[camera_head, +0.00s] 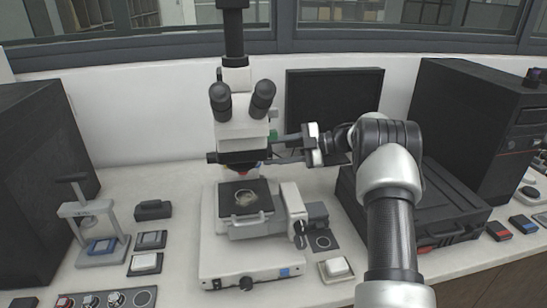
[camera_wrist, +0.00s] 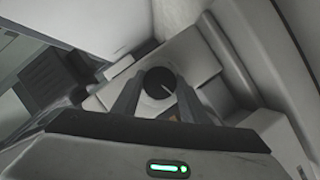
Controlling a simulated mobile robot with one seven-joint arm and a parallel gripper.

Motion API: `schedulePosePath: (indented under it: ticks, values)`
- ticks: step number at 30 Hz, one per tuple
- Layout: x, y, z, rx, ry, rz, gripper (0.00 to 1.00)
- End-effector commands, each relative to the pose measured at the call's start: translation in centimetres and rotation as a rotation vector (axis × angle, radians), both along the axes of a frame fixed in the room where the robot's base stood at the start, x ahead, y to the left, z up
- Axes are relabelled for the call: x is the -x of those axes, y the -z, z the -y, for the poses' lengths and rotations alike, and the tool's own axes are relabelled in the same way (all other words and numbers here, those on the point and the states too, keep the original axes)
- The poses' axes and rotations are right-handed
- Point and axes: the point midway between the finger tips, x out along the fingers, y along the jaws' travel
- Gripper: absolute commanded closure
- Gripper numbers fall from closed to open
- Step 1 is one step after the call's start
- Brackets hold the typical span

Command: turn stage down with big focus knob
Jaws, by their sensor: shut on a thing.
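The microscope (camera_head: 242,130) stands upright at the middle of the bench. Its dark stage (camera_head: 228,191) sits below the objectives and carries a round pale sample. My gripper (camera_head: 283,140) reaches in from the right beside the microscope's upper body. In the wrist view, the fingers of my gripper (camera_wrist: 157,103) are shut on a round black knob (camera_wrist: 159,80) with a white line on its face, which looks like the big focus knob. The line slants down to the right. In the head view this knob is hidden or too small to make out.
A black case (camera_head: 430,200) and a black computer tower (camera_head: 465,120) stand to the right. A monitor (camera_head: 335,95) stands behind my wrist. A small hand press (camera_head: 92,225) and dark boxes are at left. Bare bench shows left of the microscope base (camera_head: 220,262).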

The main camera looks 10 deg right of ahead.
Motion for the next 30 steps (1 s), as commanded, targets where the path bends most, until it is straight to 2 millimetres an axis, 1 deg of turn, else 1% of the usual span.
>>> schedulePosePath:
  ticks: [1,7,19,20,21,23,30]
  values:
    - [0.05,0.24,-0.08,-0.001,-0.001,0.015,0.83]
    - [0.05,0.11,-0.10,-0.001,-0.002,0.055,0.83]
    - [0.06,0.04,-0.12,-0.002,-0.003,0.062,0.83]
    - [0.05,0.04,-0.13,-0.002,-0.003,0.062,0.59]
    - [0.06,0.04,-0.12,-0.002,-0.003,0.062,0.52]
    - [0.05,0.03,-0.10,-0.002,-0.003,0.062,0.42]
    - [0.04,0.02,-0.05,-0.001,-0.001,0.062,0.42]
